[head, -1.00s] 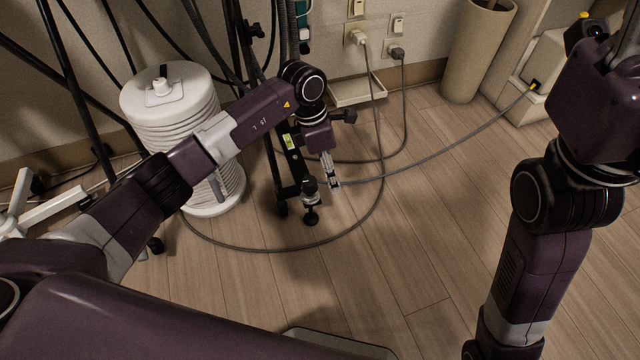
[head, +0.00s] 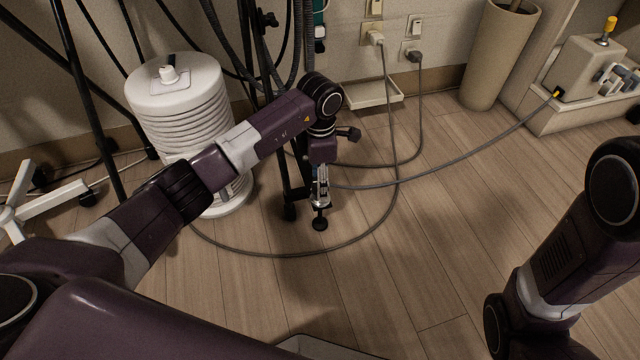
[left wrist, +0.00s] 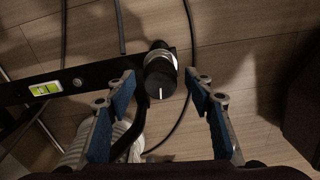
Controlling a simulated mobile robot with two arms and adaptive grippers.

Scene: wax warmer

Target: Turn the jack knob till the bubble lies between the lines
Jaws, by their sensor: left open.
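The jack knob (left wrist: 159,79) is a dark round cap with a white mark and a pale ribbed collar, at the end of a black bar (left wrist: 95,77) in the left wrist view. My left gripper (left wrist: 160,76) is open, its blue-padded fingers on either side of the knob with gaps visible on both sides. A yellow-green level vial (left wrist: 45,88) sits on the bar at the left; its bubble is too small to place against the lines. In the head view my left gripper (head: 321,190) points down over the jack, hiding the knob; the jack's black foot (head: 320,222) shows below. My right gripper is out of view.
A white ribbed cylinder (head: 180,110) stands left of the jack, beside black stand legs and hoses. A grey cable (head: 345,240) loops over the floor around the jack. A beige bin (head: 498,60) and a box with a yellow-topped lever (head: 590,65) stand back right.

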